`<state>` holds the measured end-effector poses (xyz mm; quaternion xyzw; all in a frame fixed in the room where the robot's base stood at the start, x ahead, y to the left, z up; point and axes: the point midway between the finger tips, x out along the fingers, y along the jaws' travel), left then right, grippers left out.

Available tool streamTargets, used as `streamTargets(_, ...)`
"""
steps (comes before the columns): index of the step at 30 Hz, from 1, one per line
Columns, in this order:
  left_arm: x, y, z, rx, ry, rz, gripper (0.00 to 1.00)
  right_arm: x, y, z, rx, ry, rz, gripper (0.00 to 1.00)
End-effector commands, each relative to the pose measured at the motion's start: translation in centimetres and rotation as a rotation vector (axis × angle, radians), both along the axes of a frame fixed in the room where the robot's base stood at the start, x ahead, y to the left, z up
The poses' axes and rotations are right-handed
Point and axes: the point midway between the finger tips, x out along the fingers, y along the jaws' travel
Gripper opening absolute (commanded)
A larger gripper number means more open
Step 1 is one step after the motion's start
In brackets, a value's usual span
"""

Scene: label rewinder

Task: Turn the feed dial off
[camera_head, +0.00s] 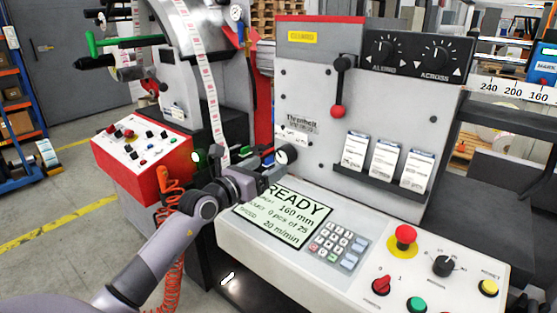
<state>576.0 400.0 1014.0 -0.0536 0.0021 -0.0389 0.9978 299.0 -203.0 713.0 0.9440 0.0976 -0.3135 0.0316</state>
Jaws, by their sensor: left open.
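A black rotary dial (443,266) with small marks around it is on the sloping console at the lower right. Its label is too small to read, so I cannot tell for sure whether it is the feed dial. My left gripper (268,160) is open, above the display's upper left edge and far to the left of that dial. It is close to a round, black-rimmed part (286,154) on the machine; I cannot tell whether they touch. My right gripper is not in view.
The console holds a red mushroom button (404,236), a red switch (381,285), a green button (416,304), a yellow button (487,287), a keypad (338,243) and a READY display (283,217). Above are two knobs (383,49) marked ALONG and ACROSS and a red-tipped lever (338,111).

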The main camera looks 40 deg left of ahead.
Motion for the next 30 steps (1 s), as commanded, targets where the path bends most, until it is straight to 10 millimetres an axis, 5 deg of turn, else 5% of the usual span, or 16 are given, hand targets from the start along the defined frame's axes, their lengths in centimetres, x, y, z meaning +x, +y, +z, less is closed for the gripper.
streamTargets(9,3.7,-0.3,0.1,-0.001,-0.002,-0.001,0.8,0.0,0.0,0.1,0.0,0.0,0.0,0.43)
streamTargets(23,4.6,-0.4,0.0,-0.001,-0.001,-0.001,0.8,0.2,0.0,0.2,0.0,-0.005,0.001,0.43)
streamTargets(28,4.6,-0.4,0.0,-0.001,-0.001,-0.001,0.28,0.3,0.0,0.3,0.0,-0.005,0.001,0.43)
streamTargets(30,4.6,-0.4,0.0,-0.001,-0.001,-0.001,0.24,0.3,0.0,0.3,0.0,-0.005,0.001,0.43)
